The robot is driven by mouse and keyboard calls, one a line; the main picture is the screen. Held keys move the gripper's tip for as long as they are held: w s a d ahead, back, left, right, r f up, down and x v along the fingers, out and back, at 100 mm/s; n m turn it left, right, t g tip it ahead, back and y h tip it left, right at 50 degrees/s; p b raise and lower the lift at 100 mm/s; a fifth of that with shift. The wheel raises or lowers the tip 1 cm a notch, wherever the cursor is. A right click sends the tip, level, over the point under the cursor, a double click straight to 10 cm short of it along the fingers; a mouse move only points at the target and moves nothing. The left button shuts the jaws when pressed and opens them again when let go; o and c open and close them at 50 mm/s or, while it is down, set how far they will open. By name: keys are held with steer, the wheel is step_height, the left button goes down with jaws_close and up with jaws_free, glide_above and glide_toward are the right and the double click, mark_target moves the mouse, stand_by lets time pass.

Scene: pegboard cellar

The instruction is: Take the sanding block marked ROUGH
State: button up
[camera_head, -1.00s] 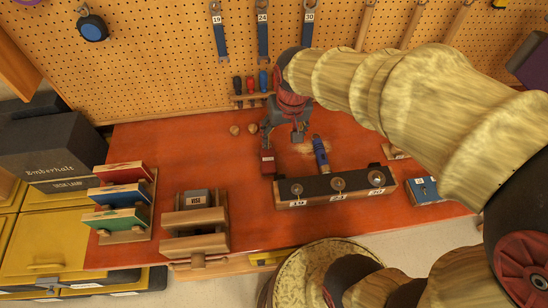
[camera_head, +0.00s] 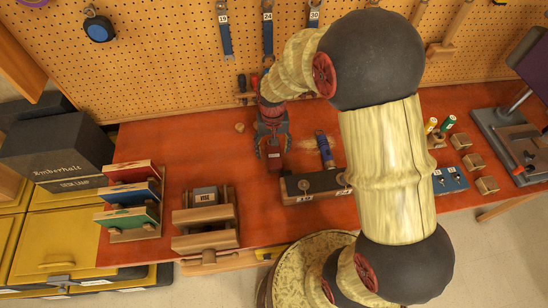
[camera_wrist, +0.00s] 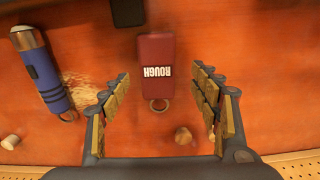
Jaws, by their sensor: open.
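The sanding block marked ROUGH (camera_wrist: 154,66) is a dark red block with white lettering, upside down in the wrist view, and a ring at its near end. It lies on the red-orange bench top (camera_head: 180,145), and in the head view it shows (camera_head: 274,162) just at my fingertips. My gripper (camera_wrist: 157,88) is open and empty. Its two fingers stand left and right of the block's line, with gaps on both sides. In the head view my gripper (camera_head: 273,152) points down at the bench.
A blue torch-like tool (camera_wrist: 42,75) lies beside the block near pale dust. A dark-topped wooden rack (camera_head: 310,190) stands close in front. Small wooden knobs (camera_wrist: 183,136) lie near my right finger. A wooden holder (camera_head: 205,225) and coloured boards (camera_head: 130,195) stand left.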

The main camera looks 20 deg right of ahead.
mark_target(274, 156)
steer(key=f, duration=0.4)
steer(key=shift+d+f+b, duration=0.15)
steer(key=shift+d+b, duration=0.05)
steer(key=shift+b, duration=0.1)
steer(key=shift+c, duration=1.1)
steer(key=c, duration=1.1)
